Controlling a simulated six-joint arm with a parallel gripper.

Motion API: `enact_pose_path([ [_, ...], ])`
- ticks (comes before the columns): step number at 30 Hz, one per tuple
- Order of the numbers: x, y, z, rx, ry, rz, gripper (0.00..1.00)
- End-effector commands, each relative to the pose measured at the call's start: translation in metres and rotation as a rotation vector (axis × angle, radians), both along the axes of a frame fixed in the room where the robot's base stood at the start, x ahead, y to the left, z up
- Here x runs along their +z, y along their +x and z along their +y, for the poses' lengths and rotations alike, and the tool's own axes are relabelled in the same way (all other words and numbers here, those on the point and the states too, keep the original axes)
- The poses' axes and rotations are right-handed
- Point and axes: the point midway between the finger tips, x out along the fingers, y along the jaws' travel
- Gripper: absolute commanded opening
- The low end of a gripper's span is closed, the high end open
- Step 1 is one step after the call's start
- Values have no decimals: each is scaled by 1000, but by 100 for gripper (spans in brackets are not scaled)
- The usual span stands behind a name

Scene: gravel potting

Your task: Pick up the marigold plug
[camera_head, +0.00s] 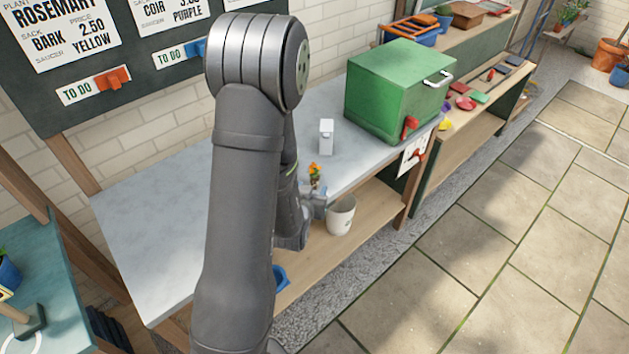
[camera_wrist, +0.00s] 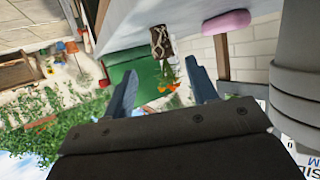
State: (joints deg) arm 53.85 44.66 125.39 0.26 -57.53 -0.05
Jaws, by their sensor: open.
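The marigold plug (camera_head: 315,178) shows as a small green plant with orange flowers near the front edge of the grey worktop in the head view. In the wrist view its brown root ball (camera_wrist: 160,42), netted with pale roots, lies just beyond my fingertips, with the leaves and orange flowers (camera_wrist: 171,86) in the gap between my fingers. My gripper (camera_wrist: 160,66) is open, one blue-grey finger on each side of the plant, with no clear contact. In the head view my arm hides part of the worktop, and the plug's base is hard to make out.
A green box (camera_head: 395,92) with a red tap stands to the right on the worktop (camera_head: 145,220). A small white object (camera_head: 326,136) stands behind the plug. A white pot (camera_head: 341,215) is below the worktop's front edge. The worktop's left part is bare.

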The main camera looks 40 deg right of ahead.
Motion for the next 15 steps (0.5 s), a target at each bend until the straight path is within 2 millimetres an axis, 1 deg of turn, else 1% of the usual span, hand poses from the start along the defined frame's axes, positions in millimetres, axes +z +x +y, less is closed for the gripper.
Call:
enact_pose_path([
  [6, -9, 22, -21, 1, -1, -1, 53],
  [10, -14, 29, -33, 0, 0, 0, 53],
  [15, -16, 31, -36, 0, 1, 1, 53],
])
